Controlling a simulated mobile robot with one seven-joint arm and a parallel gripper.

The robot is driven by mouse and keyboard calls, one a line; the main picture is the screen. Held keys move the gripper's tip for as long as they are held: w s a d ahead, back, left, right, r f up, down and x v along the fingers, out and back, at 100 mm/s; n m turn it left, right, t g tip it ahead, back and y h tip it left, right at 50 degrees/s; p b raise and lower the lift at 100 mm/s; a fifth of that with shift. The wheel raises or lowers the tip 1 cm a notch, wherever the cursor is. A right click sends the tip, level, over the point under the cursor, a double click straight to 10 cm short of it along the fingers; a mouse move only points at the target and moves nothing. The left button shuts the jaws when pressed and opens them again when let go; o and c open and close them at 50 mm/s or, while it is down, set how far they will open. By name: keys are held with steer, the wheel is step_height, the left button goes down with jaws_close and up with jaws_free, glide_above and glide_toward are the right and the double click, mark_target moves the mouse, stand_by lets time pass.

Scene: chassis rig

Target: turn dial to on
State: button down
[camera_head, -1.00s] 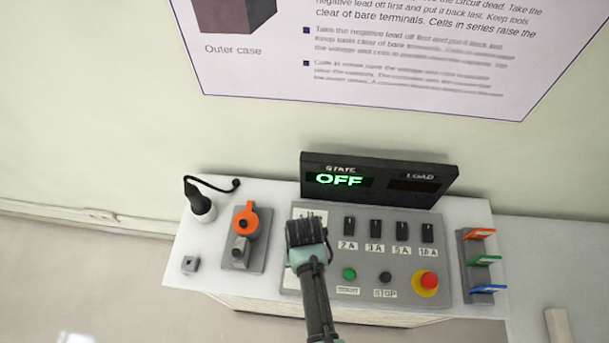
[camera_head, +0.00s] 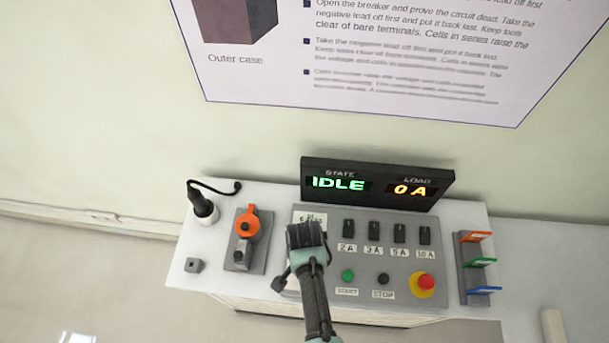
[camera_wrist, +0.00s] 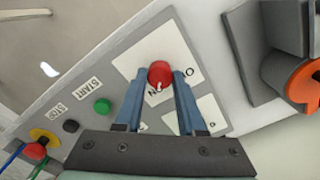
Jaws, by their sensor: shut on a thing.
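The dial is a red knob (camera_wrist: 160,74) with a white pointer mark, on a white label plate in the wrist view. Part of the lettering around it is covered. My gripper (camera_wrist: 159,84) has its two blue fingers closed on the knob's sides. In the head view my gripper (camera_head: 305,236) hangs over the left part of the grey control panel (camera_head: 440,290) and hides the dial. The display (camera_head: 378,184) behind the panel reads IDLE under STATE and 0 A under LOAD.
Several black switches (camera_head: 374,231), a green START button (camera_head: 348,275), a black STOP button (camera_head: 383,279) and a red emergency button (camera_head: 425,281) are right of my gripper. An orange rotary handle (camera_head: 247,224) is left. Coloured tags (camera_head: 480,262) stand at the right.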

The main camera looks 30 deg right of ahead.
steer(key=shift+m, duration=0.6)
steer(key=c, duration=0.5)
jaws_free()
steer(key=shift+r, duration=0.1)
step_height(320, 180, up, 13)
steer(key=b, duration=0.1)
stand_by(0.6)
